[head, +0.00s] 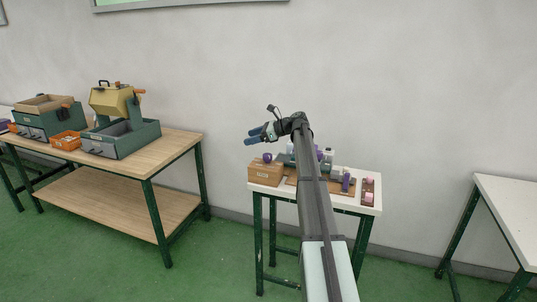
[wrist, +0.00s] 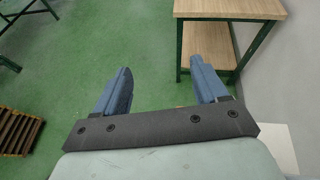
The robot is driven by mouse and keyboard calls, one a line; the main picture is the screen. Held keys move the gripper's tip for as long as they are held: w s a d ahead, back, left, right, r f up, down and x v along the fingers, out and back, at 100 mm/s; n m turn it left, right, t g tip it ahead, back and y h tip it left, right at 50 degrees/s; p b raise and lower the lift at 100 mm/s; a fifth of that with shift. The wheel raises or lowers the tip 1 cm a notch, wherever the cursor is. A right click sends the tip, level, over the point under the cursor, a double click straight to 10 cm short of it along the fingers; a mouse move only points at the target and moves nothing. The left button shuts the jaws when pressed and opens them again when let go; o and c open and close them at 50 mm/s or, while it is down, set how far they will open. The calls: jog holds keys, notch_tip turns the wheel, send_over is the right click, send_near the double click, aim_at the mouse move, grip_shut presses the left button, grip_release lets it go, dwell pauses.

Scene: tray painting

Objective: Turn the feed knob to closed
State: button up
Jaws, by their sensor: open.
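No part can be made out for certain as the feed knob at this size. A small white-topped table (head: 371,208) stands against the wall, with a machine partly hidden behind my arm. On the wooden bench (head: 170,150) at left stands a green machine (head: 148,136) with a yellow drum (head: 108,102) and an orange handle; another green machine (head: 35,124) is at far left. My gripper (head: 251,135) is raised above the left side of the small table, pointing left. Its two blue fingers are apart and empty in the wrist view (wrist: 161,68).
A wooden box (head: 264,174) and purple and pink items sit on the small table. An orange bin (head: 66,141) is on the bench. Another white table (head: 510,205) stands at right. A slatted wooden pallet (wrist: 18,132) lies on the green floor. Floor between bench and small table is clear.

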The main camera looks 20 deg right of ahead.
jog(key=w+a+r+n+g+h, duration=0.2)
jog(key=a+r+h, duration=0.15)
jog(key=a, duration=0.75)
jog(key=n+g+h, duration=0.3)
jog(key=n+h, duration=0.8)
jog(key=n, duration=0.2)
send_over(267, 155)
jog(key=s+a, duration=0.4)
jog(key=f, duration=0.1)
jog(key=x, duration=1.4)
jog(key=shift+w+a, duration=0.1)
jog(key=c, duration=1)
